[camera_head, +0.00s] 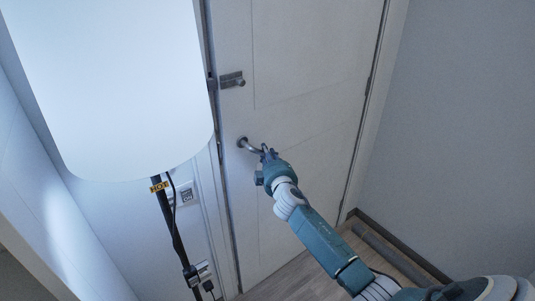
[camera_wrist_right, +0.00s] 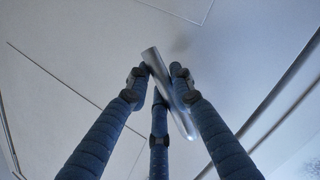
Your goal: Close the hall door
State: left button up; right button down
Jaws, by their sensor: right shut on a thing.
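The white hall door (camera_head: 300,60) fills the middle of the head view, with hinges along its right edge. Its left edge lies close along the door frame; I cannot tell whether a narrow gap is left there. A silver lever handle (camera_head: 248,146) sits near the left edge. My right gripper (camera_head: 267,154) is shut on the handle's free end. In the right wrist view, the blue fingers (camera_wrist_right: 163,85) close around the metal handle bar (camera_wrist_right: 178,108), with the door's pale surface behind. My left gripper is not in view.
A large white rounded shade (camera_head: 110,80) on a black pole (camera_head: 170,225) stands left of the door. A metal latch (camera_head: 232,79) sits above the handle. A wall switch (camera_head: 187,194) is at the left. A grey wall (camera_head: 460,130) bounds the right; wooden floor (camera_head: 290,280) shows below.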

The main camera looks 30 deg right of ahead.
jog(key=shift+w+a+f+b, duration=0.1)
jog(key=shift+w+a+b, duration=0.05)
jog(key=shift+w+b, duration=0.35)
jog(key=shift+w+a+h, duration=0.1)
jog(key=shift+w+h, duration=0.2)
jog(key=shift+w, duration=0.1)
jog(key=c, duration=1.5)
grip_release()
jog(key=shift+s+a, duration=0.2)
jog(key=shift+s, duration=0.35)
jog(key=v, duration=1)
jog(key=shift+s+a+r, duration=0.15)
jog(key=shift+s+r, duration=0.1)
jog(key=shift+s, duration=0.1)
